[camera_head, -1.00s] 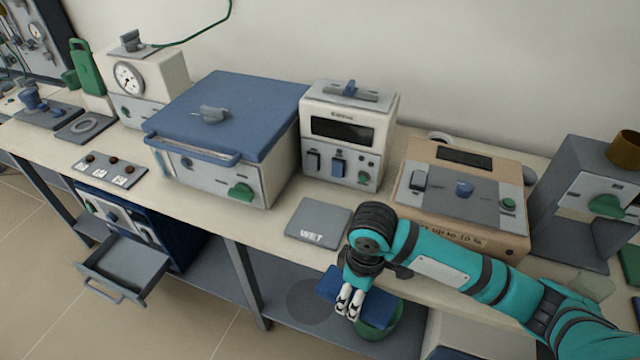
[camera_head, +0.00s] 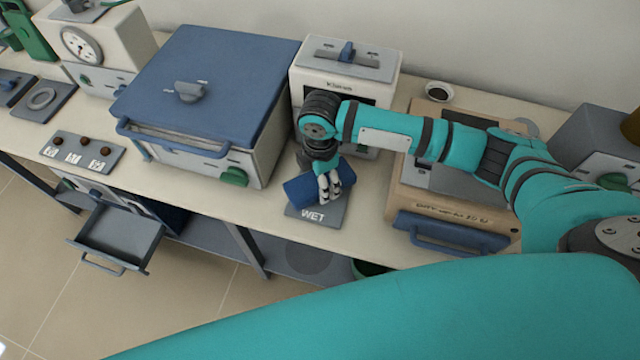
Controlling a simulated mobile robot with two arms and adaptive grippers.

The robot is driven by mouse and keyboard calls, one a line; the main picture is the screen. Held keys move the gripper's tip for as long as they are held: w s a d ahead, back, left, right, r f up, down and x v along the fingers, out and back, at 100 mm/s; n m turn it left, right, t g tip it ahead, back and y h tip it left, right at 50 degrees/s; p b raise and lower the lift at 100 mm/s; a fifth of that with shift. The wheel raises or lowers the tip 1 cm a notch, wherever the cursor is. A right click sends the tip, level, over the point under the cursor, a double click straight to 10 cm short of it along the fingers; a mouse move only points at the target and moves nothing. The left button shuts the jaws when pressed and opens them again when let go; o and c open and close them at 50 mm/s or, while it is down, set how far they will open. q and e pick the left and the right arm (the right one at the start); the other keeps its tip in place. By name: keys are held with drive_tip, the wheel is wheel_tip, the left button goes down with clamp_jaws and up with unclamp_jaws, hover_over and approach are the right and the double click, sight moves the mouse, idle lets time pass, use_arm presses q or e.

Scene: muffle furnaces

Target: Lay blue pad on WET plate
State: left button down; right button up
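The blue pad (camera_head: 301,191) is at my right gripper (camera_head: 331,191), whose arm comes in from the right. The gripper's pale fingers are closed on the pad. The pad is over the back part of the grey WET plate (camera_head: 318,217) and hides much of it; the plate's front strip with the white "WET" lettering shows. The pad looks slightly tilted, and I cannot tell whether it touches the plate. My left gripper is not in view.
The blue-lidded furnace (camera_head: 205,90) stands left of the plate. The white box with a dark window (camera_head: 345,62) is behind it, and the tan box with a blue handle (camera_head: 450,232) is to the right. An open drawer (camera_head: 118,242) hangs below the bench at left.

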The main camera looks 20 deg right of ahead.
drive_tip(key=shift+f, duration=1.9)
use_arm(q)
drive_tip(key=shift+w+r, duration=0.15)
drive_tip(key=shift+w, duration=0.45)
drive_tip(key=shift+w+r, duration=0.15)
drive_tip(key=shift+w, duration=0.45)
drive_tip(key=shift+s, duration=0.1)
use_arm(e)
drive_tip(key=o, duration=0.9)
drive_tip(key=shift+f, duration=0.1)
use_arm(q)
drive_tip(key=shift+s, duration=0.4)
use_arm(e)
drive_tip(key=shift+o, duration=0.3)
drive_tip(key=shift+w+r, duration=0.1)
drive_tip(key=shift+r, duration=0.4)
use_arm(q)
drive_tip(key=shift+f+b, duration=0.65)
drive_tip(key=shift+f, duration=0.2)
use_arm(e)
wheel_tip(320, 180, up, 11)
drive_tip(key=shift+r, duration=0.15)
